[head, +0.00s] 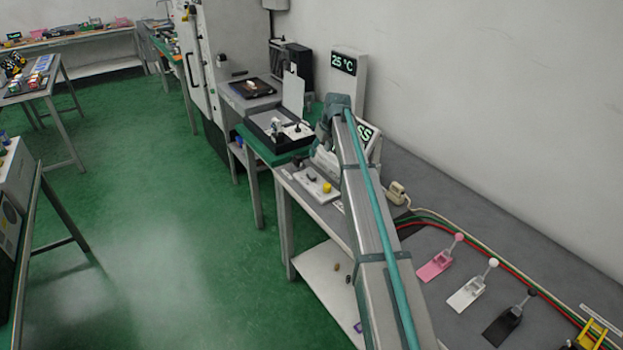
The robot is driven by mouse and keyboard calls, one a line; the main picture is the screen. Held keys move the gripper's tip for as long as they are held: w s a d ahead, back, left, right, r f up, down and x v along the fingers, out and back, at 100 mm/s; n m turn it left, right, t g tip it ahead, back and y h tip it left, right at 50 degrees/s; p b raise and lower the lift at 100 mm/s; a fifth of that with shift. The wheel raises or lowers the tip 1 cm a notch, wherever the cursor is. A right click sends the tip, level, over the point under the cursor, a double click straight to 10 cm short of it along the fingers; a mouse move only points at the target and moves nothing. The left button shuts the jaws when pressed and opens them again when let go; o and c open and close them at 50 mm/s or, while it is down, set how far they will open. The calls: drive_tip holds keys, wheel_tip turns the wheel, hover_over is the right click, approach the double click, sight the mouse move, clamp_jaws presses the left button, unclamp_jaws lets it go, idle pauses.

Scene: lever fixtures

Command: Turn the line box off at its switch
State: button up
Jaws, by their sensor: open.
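I cannot tell for sure which thing is the line box. A small beige box (397,192) with a pale cord sits on the grey bench right of my arm; no switch setting can be read on it. A pale plate (313,182) with a yellow knob and a small dark part lies on the bench left of my arm. My arm reaches from the bottom centre towards the back and bends down at its far joint. My gripper cannot be made out beyond that joint.
Pink (440,260), white (471,287) and black (509,319) lever fixtures stand on the right bench, with a yellow fixture (592,335) at the corner. Red and green cables run behind them. A black tray (279,128) and a "25 °C" display (344,63) stand farther back. Green floor is open at left.

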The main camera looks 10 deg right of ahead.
sight(313, 175)
drive_tip(key=x, duration=0.9)
drive_tip(key=s+x, duration=0.1)
drive_tip(key=x, duration=0.3)
drive_tip(key=shift+w+d+f+p, duration=0.15)
drive_tip(key=shift+f+p, duration=0.15)
drive_tip(key=shift+f, duration=0.2)
